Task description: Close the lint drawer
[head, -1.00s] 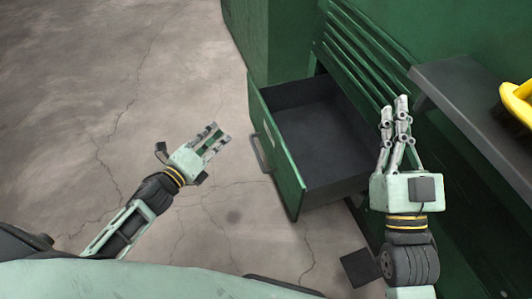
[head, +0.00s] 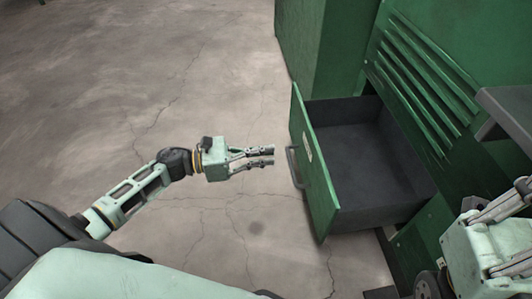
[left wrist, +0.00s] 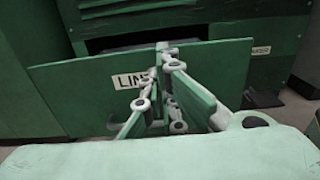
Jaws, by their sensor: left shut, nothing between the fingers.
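The lint drawer (head: 370,160) is pulled out of the green cabinet, its dark inside empty. Its green front panel (head: 318,185) carries a grey handle (head: 294,167) and a white label. In the left wrist view the panel (left wrist: 70,92) shows "LIN" on the label (left wrist: 130,79), the rest hidden behind my fingers. My left gripper (head: 272,156) is shut and empty, pointing at the drawer front just left of the handle, with a small gap. In the left wrist view, its fingers (left wrist: 163,50) are in front of the panel. My right gripper (head: 525,190) is partly cut off at the right edge.
The green cabinet (head: 425,85) has slanted louvres above the drawer. A dark shelf (head: 508,110) juts out at the right, near my right gripper. The cracked concrete floor (head: 140,90) left of the drawer is clear.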

